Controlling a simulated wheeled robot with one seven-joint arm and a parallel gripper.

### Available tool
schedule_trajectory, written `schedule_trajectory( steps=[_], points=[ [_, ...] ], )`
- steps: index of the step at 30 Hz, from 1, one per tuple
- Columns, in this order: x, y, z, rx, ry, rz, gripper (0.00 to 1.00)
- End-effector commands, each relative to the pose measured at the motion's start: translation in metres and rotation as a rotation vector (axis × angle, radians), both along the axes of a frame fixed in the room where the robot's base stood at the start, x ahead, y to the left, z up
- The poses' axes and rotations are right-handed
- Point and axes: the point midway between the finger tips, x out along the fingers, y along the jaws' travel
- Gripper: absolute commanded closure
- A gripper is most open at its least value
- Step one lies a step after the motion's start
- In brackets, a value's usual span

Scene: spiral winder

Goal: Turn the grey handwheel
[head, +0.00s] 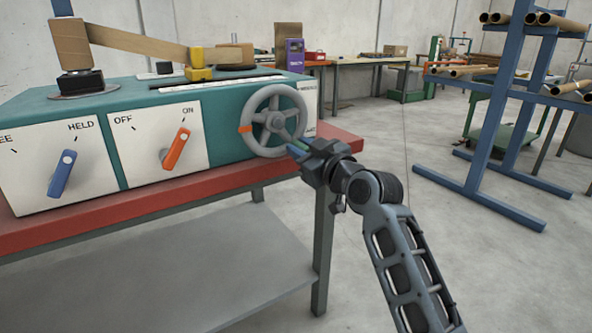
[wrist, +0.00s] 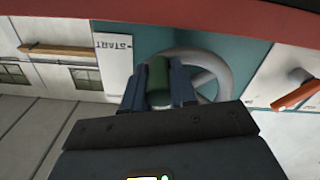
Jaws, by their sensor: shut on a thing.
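The grey handwheel (head: 275,121) is on the front of the teal machine (head: 222,135), at its right end. It has a spoked rim, a central hub and an orange mark (head: 245,129) on the rim's left side. My gripper (head: 299,150) is at the lower right of the rim. In the wrist view my gripper (wrist: 158,88) has its two blue fingers on either side of a green handle (wrist: 158,76), shut on it. Part of the grey handwheel (wrist: 224,75) shows behind the fingers; the handle hides some of it.
A blue switch (head: 62,174) points to HELD and an orange switch (head: 176,148) points to ON. The machine stands on a red bench (head: 130,208). A blue rack with tubes (head: 492,120) stands at the right. Open floor lies between bench and rack.

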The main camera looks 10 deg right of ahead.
Motion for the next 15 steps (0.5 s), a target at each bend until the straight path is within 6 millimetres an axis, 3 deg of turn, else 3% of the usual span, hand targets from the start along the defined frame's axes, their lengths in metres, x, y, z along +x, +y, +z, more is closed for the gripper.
schedule_trajectory(
  steps=[15],
  points=[
    [0.007,-0.021,0.022,-0.471,-0.153,-0.002,1.00]
  ],
)
